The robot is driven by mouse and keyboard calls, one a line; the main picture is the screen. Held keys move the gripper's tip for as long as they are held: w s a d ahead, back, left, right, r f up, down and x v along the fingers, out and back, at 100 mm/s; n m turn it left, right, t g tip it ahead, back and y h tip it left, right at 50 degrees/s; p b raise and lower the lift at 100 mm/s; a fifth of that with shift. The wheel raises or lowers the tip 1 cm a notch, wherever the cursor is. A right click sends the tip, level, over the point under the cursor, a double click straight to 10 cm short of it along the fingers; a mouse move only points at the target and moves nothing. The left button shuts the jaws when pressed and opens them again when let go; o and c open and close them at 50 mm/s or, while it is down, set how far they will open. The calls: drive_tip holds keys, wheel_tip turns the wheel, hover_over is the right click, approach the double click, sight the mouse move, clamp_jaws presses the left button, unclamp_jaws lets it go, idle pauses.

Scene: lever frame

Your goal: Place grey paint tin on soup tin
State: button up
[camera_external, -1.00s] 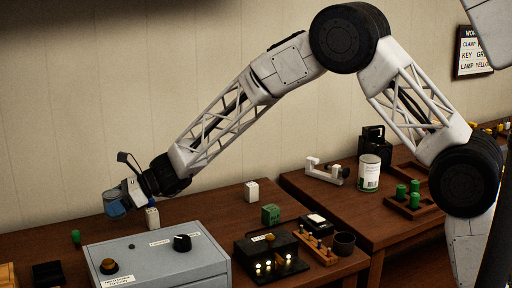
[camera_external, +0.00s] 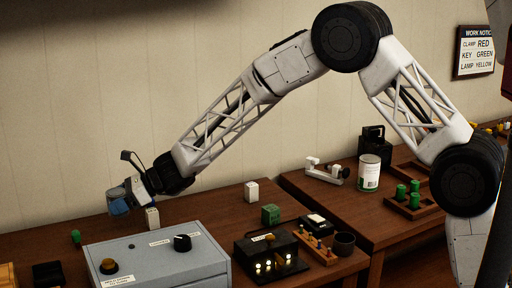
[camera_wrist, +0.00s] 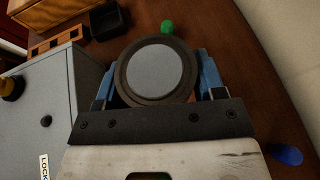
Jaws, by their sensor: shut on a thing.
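The grey paint tin (camera_wrist: 155,72) is between the blue fingers of my gripper (camera_wrist: 158,82) in the wrist view, with its round grey top and dark rim facing the camera. In the external view my gripper (camera_external: 118,203) is shut on it above the left table, behind the grey-blue box; the fingers largely hide the tin there. The soup tin (camera_external: 369,173), white with a green label, stands upright on the right table, well to the right of my gripper. It is outside the wrist view.
The grey-blue control box (camera_external: 155,262) stands in front of my gripper. White blocks (camera_external: 251,191), a green cube (camera_external: 270,214) and a black lamp box (camera_external: 268,256) lie between. Near the soup tin are a white bracket (camera_external: 325,172), a black device (camera_external: 372,142) and a tray of green cylinders (camera_external: 413,207).

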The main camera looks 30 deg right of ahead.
drive_tip(key=w+d+r+m+t+h, duration=0.1)
drive_tip(key=d+r+m+t, duration=0.1)
drive_tip(key=d, duration=2.1)
drive_tip(key=w+d+r+m+t, duration=0.1)
drive_tip(key=d+r+t, duration=0.1)
drive_tip(key=d, duration=2.1)
drive_tip(key=s+d+m+t+h, duration=0.1)
drive_tip(key=s+d, duration=0.6)
drive_tip(key=d, duration=0.4)
drive_tip(key=s+d+r+m+t, duration=0.1)
drive_tip(key=s+d, duration=0.6)
drive_tip(key=d, duration=0.4)
drive_tip(key=s+d+r+m+h, duration=0.1)
drive_tip(key=s+d, duration=0.6)
drive_tip(key=d, duration=0.3)
drive_tip(key=shift+d+m+t+h, duration=0.3)
drive_tip(key=shift+d+t, duration=0.1)
drive_tip(key=shift+r, duration=0.1)
hover_over(374, 159)
drive_tip(key=shift+w+f, duration=0.1)
drive_tip(key=shift+f, duration=0.65)
drive_tip(key=shift+f, duration=1.75)
